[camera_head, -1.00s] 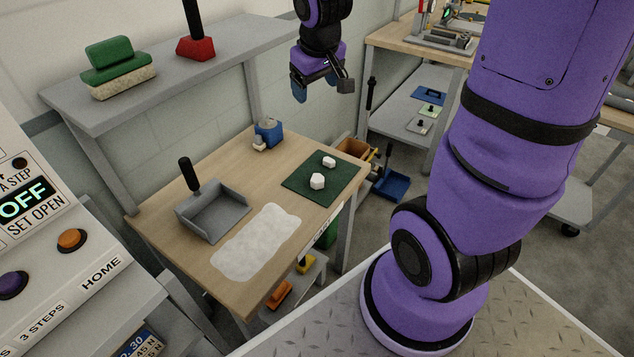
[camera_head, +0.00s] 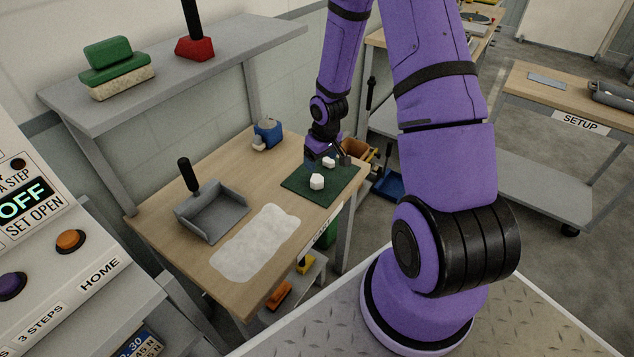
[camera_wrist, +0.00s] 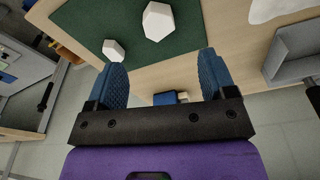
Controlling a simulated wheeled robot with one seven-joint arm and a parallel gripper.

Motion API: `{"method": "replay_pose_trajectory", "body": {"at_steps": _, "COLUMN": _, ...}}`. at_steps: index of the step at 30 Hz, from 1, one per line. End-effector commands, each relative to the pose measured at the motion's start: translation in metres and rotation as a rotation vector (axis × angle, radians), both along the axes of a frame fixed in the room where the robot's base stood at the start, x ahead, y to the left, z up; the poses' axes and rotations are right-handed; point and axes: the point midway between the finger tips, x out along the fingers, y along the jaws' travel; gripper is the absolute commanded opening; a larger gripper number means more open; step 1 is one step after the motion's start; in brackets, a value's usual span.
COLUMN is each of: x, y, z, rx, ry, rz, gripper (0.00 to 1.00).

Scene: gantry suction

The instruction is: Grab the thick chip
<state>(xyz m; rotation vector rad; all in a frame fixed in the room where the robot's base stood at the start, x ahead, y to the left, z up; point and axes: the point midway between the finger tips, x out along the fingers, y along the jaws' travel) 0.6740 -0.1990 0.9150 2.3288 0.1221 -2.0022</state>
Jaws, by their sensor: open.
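Two white faceted chips lie on a dark green mat (camera_head: 300,185) on the wooden bench. The larger, thicker chip (camera_head: 317,181) is nearer the mat's middle; it also shows at the top of the wrist view (camera_wrist: 158,21). The smaller chip (camera_head: 328,162) lies behind it; in the wrist view it is at the left (camera_wrist: 113,50). My gripper (camera_head: 330,158) is above the far part of the mat, close to the smaller chip in the picture. In the wrist view its blue fingers (camera_wrist: 165,80) are spread apart, with neither chip between them.
A grey dustpan (camera_head: 212,212) with a black handle and a white patch (camera_head: 256,243) lie on the bench (camera_head: 165,240). A blue item (camera_head: 267,133) stands at the back. A shelf (camera_head: 150,80) runs behind.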

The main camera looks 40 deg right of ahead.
Motion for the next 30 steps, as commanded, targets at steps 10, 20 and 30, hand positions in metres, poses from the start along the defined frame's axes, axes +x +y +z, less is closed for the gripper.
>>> {"method": "replay_pose_trajectory", "body": {"at_steps": 10, "x": 0.006, "y": 0.001, "z": -0.043, "rx": 0.0, "ry": 0.003, "rz": 0.002, "gripper": 0.77}}
{"method": "replay_pose_trajectory", "body": {"at_steps": 20, "x": 0.012, "y": 0.001, "z": -0.064, "rx": 0.001, "ry": 0.003, "rz": 0.0, "gripper": 0.77}}
{"method": "replay_pose_trajectory", "body": {"at_steps": 30, "x": 0.02, "y": 0.0, "z": -0.1, "rx": 0.001, "ry": 0.001, "rz": 0.0, "gripper": 0.77}}
